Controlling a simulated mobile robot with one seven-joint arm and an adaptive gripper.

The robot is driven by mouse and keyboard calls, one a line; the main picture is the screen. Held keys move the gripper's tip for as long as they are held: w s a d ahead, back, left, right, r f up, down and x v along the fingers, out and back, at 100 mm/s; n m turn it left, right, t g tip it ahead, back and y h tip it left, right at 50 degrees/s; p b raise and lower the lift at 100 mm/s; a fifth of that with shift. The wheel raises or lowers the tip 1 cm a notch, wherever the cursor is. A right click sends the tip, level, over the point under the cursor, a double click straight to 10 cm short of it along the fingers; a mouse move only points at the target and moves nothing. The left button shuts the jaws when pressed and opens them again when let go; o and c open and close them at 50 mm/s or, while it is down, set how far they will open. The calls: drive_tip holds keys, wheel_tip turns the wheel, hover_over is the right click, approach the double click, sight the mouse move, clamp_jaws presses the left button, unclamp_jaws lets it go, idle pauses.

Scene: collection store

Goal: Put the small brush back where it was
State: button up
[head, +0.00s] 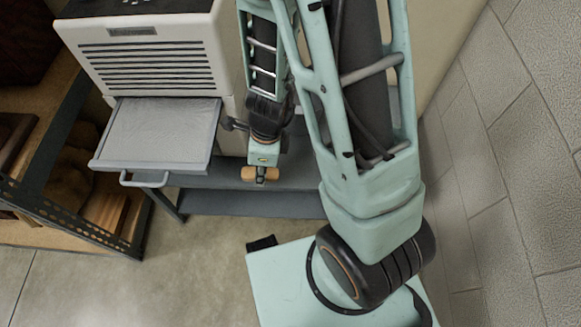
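No brush can be clearly recognised elsewhere.
A shelf rack (70,225) with brown objects stands at the left. A grey block wall (520,150) is close on the right. Bare floor (130,285) lies in front.

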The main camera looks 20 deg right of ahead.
drive_tip(key=w+d+f+b, duration=0.2)
drive_tip(key=w+d+f, duration=0.15)
drive_tip(key=d, duration=0.25)
drive_tip(key=b, duration=0.3)
hover_over(289, 168)
drive_tip(key=f, duration=0.4)
drive_tip(key=shift+s+f, duration=0.35)
drive_tip(key=shift+f, duration=0.25)
drive_tip(key=shift+w+d+f+b, duration=0.15)
drive_tip(key=shift+f+b, duration=0.4)
drive_tip(key=shift+f, duration=0.35)
drive_tip(key=shift+w+d+f+b, duration=0.15)
drive_tip(key=shift+f+b, duration=0.4)
drive_tip(key=shift+f, duration=0.3)
drive_tip(key=shift+f, duration=0.25)
drive_tip(key=o, duration=1.1)
drive_tip(key=shift+r, duration=0.1)
drive_tip(key=shift+r, duration=0.1)
